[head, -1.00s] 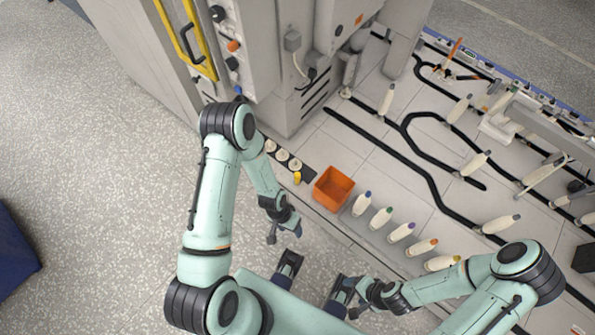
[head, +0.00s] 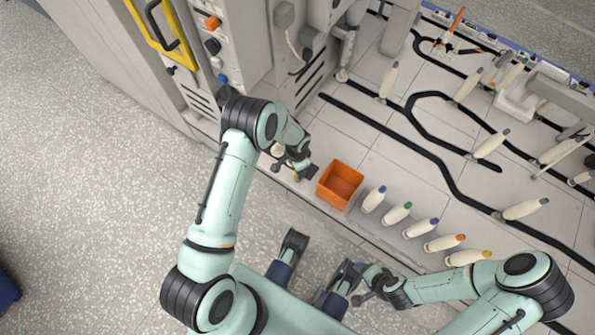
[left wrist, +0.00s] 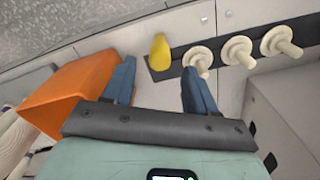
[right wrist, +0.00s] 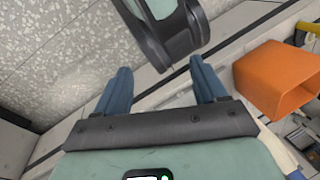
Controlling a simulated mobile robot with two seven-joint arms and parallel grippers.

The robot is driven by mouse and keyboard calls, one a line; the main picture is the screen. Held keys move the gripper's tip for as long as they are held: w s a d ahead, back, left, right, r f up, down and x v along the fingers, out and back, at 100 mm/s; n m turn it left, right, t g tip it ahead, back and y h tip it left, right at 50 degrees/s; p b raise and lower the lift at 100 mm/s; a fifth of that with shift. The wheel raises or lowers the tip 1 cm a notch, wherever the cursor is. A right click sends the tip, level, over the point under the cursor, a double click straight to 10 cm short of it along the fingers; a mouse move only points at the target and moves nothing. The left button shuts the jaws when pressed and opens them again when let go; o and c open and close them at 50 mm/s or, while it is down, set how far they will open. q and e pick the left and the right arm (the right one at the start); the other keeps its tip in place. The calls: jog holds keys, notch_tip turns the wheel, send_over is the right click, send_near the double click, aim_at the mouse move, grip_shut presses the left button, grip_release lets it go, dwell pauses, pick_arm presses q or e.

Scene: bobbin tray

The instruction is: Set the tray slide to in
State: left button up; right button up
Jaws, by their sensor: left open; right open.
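A dark tray strip (left wrist: 218,53) carries three cream bobbin pegs (left wrist: 238,52), with a yellow handle (left wrist: 159,52) at its left end in the left wrist view. I take this strip to be the tray slide. My left gripper (left wrist: 158,78) is open, and the yellow handle shows in the gap between its fingers, seemingly just beyond the tips and not gripped. In the head view my left gripper (head: 298,168) is over the strip and hides most of it, including the handle. My right gripper (right wrist: 160,75) is open and empty, low near my base; it also shows in the head view (head: 362,284).
An orange bin (head: 340,184) stands just right of my left gripper, close to its finger in the left wrist view (left wrist: 70,92). A grey machine cabinet (head: 240,50) rises behind the left arm.

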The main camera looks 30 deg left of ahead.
pick_arm(q)
notch_tip(320, 180, down, 7)
jog(key=shift+b, duration=0.7)
pick_arm(e)
jog(key=w+f, duration=0.1)
jog(key=w+d+f, duration=0.1)
jog(key=shift+w+d+t+h, duration=0.15)
jog(key=shift+w+t+h, duration=0.15)
jog(key=shift+w+t, duration=0.1)
pick_arm(q)
grip_shut()
jog(key=shift+a, duration=0.1)
